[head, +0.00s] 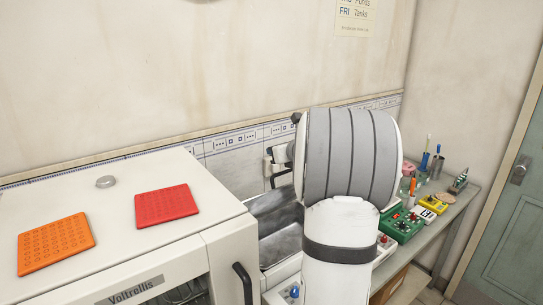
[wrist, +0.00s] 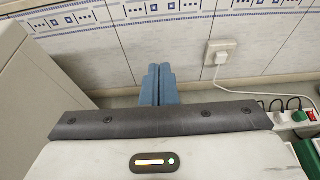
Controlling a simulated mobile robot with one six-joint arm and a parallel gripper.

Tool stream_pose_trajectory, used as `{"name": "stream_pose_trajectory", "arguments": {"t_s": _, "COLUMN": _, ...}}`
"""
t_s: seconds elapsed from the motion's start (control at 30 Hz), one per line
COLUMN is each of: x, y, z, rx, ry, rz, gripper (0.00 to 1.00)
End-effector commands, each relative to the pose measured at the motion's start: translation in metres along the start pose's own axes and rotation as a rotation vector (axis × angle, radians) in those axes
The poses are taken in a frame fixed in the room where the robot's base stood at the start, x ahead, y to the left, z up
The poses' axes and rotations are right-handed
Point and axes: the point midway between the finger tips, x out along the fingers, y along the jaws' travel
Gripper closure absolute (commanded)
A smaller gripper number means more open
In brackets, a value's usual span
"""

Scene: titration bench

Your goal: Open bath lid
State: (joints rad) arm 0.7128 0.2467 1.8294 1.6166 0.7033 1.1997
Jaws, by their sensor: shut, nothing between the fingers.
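The bath (head: 282,248) shows in the head view as a grey metal box with a pale front, just right of the white cabinet. My arm covers its right part. A grey metal surface slopes at its back; I cannot tell whether this is the lid or an inner wall, so the lid's state is unclear. The bath is not clearly seen in the wrist view. My gripper (wrist: 158,86) shows there as two blue fingers shut together, empty, in front of the tiled wall. In the head view I cannot make out the fingertips.
A white cabinet (head: 150,235) with an orange mat (head: 56,243), a red mat (head: 166,205) and a dark handle (head: 243,283) stands at left. A green box (head: 401,226) and small items crowd the bench at right. A wall socket (wrist: 219,52) with a white cord is right of my fingers.

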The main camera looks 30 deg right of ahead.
Motion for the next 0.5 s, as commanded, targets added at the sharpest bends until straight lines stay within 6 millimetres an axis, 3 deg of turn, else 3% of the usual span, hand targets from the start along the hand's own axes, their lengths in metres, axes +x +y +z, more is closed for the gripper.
{"name": "stream_pose_trajectory", "arguments": {"t_s": 0.5, "x": 0.006, "y": 0.012, "z": 0.003, "rx": -0.009, "ry": 0.000, "rz": 0.021, "gripper": 1.00}}
